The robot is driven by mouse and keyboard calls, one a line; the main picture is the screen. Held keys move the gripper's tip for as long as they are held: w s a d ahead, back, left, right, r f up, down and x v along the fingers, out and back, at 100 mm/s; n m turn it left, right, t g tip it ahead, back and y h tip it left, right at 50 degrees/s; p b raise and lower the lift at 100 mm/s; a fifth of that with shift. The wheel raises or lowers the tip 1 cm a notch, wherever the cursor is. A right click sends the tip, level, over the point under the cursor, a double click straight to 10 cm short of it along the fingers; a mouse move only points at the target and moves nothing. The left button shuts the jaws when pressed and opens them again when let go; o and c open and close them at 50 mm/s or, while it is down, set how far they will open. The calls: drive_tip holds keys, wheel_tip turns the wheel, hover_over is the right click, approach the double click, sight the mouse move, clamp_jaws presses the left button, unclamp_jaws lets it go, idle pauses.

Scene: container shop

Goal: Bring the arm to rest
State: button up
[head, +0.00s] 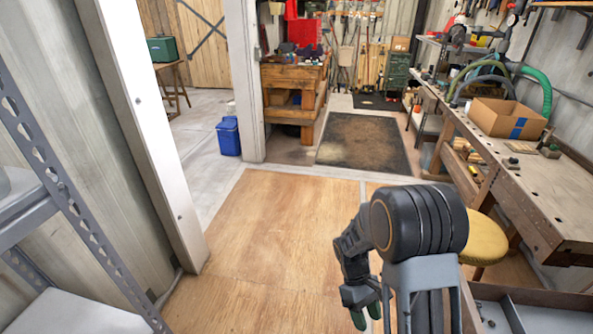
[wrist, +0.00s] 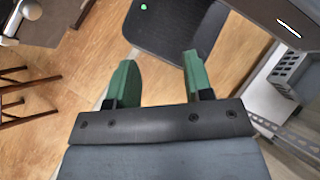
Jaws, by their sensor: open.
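My arm shows at the lower right of the head view, folded at its dark rounded joint, with my gripper (head: 366,314) hanging low and pointing down over the wooden floor. In the wrist view my gripper (wrist: 157,80) has its two green fingers apart, with nothing between them but floor. Nothing touches the fingers in either view.
Plywood floor (head: 270,235) is clear ahead. A workbench (head: 500,185) with a cardboard box (head: 507,117) runs along the right, with a yellow-topped stool (head: 483,238) by it. A metal shelf (head: 45,160) stands at left. A blue bin (head: 228,137) sits by the doorway.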

wheel_tip(320, 180, up, 23)
drive_tip(key=s+a+m+t+y+p, duration=0.1)
drive_tip(key=m+t+y+p, duration=0.2)
drive_tip(key=m+t, duration=0.4)
drive_tip(key=t, duration=0.4)
drive_tip(key=shift+s+a+r+t+p, duration=0.15)
drive_tip(key=shift+s+a+t+p, duration=0.1)
drive_tip(key=shift+t+p, duration=0.1)
